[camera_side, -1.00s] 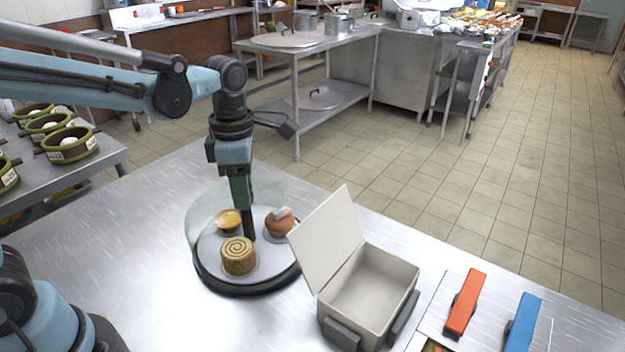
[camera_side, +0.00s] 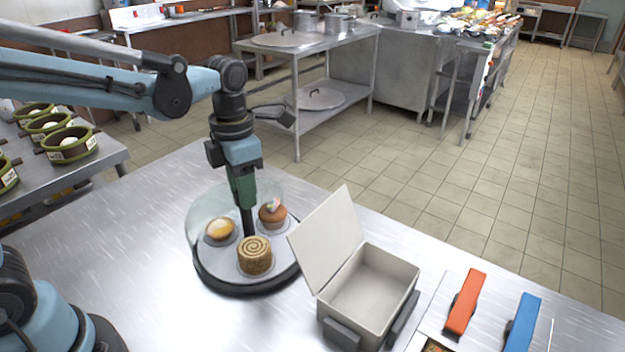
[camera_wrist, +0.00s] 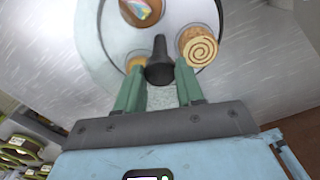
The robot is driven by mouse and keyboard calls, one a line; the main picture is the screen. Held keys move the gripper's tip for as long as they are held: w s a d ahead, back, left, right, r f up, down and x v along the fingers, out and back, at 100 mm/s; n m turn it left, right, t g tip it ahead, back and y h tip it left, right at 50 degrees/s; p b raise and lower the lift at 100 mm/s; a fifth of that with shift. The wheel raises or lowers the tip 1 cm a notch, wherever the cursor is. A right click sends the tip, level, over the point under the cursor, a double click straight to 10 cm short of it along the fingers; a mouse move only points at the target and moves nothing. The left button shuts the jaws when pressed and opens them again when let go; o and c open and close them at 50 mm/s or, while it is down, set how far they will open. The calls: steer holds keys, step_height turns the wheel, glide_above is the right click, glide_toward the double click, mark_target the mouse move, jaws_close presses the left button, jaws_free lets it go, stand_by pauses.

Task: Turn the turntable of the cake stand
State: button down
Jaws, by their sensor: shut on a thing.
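The cake stand's round grey turntable (camera_side: 215,255) sits in a black base (camera_side: 235,288), with a clear curved cover (camera_side: 197,215) standing at its back left. It bears a swirl-topped roll cake (camera_side: 255,257) in front, a yellow tart (camera_side: 219,230) at left and a brown muffin (camera_side: 272,216) with a coloured top at the back right. My gripper (camera_wrist: 160,75) points down over the middle, shut on the dark central knob (camera_wrist: 160,62). The roll cake (camera_wrist: 198,46) shows beside the right finger in the wrist view; the tart is partly hidden behind the left finger.
An open beige box (camera_side: 370,290) with its lid raised stands just right of the stand. Orange (camera_side: 465,302) and blue (camera_side: 521,324) handled things lie further right. The steel tabletop (camera_side: 110,250) left of the stand is clear. Green bowls (camera_side: 70,145) stand on another table.

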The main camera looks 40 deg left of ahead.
steer(key=shift+n, duration=0.5)
stand_by(0.3)
steer(key=c, duration=0.7)
jaws_free()
steer(key=shift+r, duration=0.1)
step_height(320, 180, up, 12)
